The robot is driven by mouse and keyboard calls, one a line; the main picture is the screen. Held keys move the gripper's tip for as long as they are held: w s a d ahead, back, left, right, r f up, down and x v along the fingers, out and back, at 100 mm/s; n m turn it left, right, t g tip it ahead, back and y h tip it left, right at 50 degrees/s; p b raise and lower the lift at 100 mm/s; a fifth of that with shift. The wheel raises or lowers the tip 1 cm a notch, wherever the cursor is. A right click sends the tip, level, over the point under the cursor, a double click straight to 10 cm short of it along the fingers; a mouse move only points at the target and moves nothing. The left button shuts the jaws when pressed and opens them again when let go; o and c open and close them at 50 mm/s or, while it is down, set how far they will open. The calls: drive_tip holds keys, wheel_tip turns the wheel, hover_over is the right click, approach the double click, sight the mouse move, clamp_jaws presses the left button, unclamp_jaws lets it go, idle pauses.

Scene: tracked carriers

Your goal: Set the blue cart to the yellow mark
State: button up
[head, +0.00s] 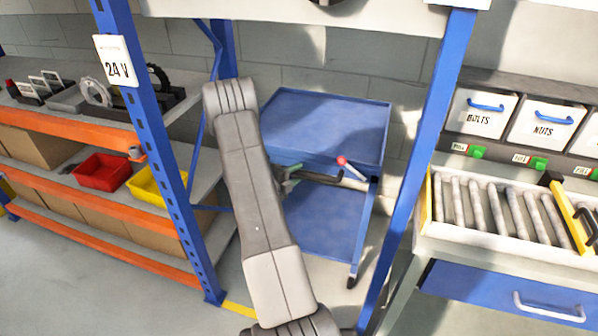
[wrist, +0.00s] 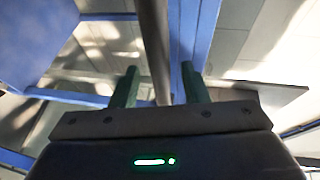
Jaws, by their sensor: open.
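The blue cart (head: 325,115) stands behind my arm in the head view, with a flat top and a lower shelf (head: 320,215). A light lever with a red knob (head: 342,160) shows at its front right. My gripper (head: 291,182) is mostly hidden behind my arm, in front of the cart. In the wrist view my gripper (wrist: 160,87) is open, its green fingers on either side of a grey bar (wrist: 153,45). I cannot tell whether they touch it. A yellow strip (head: 240,311) lies on the floor, partly covered by my arm; I cannot tell whether it is the mark.
A blue post (head: 425,150) stands right of the cart, and another post (head: 150,130) with a "24 V" sign stands left. Orange shelves (head: 95,128) hold red and yellow bins. A roller conveyor (head: 500,205) is at the right. Some floor shows below the cart.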

drive_tip(key=shift+x, duration=1.2)
clamp_jaws()
drive_tip(key=shift+s+a+f, duration=0.15)
drive_tip(key=shift+s+f, duration=0.05)
drive_tip(key=shift+s, duration=0.2)
drive_tip(key=s+a+b, duration=0.4)
drive_tip(key=s+b, duration=0.2)
drive_tip(key=s, duration=0.7)
drive_tip(key=s+a+b, duration=0.4)
drive_tip(key=s+b, duration=0.2)
drive_tip(key=s, duration=0.7)
drive_tip(key=shift+a+r, duration=0.15)
unclamp_jaws()
drive_tip(key=shift+a, duration=0.15)
